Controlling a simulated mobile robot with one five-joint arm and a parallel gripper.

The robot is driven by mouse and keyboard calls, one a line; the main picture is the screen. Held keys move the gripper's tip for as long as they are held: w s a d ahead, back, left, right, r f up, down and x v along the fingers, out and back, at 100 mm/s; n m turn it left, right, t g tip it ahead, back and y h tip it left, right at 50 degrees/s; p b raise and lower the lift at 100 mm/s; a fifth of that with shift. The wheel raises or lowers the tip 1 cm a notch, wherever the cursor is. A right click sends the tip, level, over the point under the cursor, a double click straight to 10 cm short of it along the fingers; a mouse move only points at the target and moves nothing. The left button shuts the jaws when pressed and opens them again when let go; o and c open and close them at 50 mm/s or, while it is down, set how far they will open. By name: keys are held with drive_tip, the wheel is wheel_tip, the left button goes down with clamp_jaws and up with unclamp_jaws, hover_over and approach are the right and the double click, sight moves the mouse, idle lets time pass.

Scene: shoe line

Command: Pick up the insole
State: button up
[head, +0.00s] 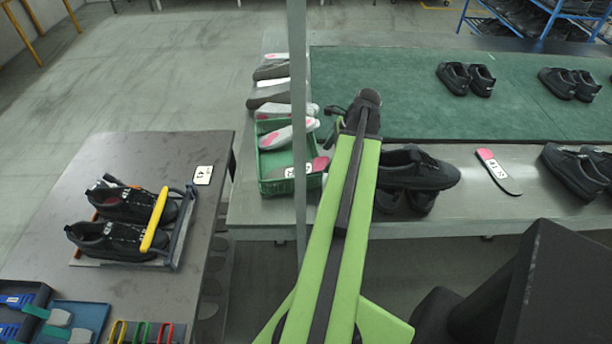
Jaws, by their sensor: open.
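A single dark insole (505,180) with a pink end and a white size label lies flat on the grey bench (470,215), between two pairs of black shoes. More insoles, grey with pink patches, lie in and across a green crate (268,187). Others lie in a row behind the crate, such as a grey insole (272,72). My green arm reaches up the middle of the view and covers part of the bench beside the crate. Small dark parts show left of its upper end, but I cannot make out gripper jaws.
Black shoes (418,170) stand right of my arm, and another pair (575,170) at the right edge. A green mat (390,70) carries more shoes. A thin grey post (298,150) crosses the crate. The left table (130,155) holds shoes in a rack and tools.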

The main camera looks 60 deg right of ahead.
sight(325, 163)
drive_tip(key=b+x, duration=0.1)
drive_tip(key=x, duration=0.2)
drive_tip(key=shift+s+b, duration=0.15)
drive_tip(key=shift+b, duration=0.15)
drive_tip(key=shift+r, duration=0.15)
clamp_jaws()
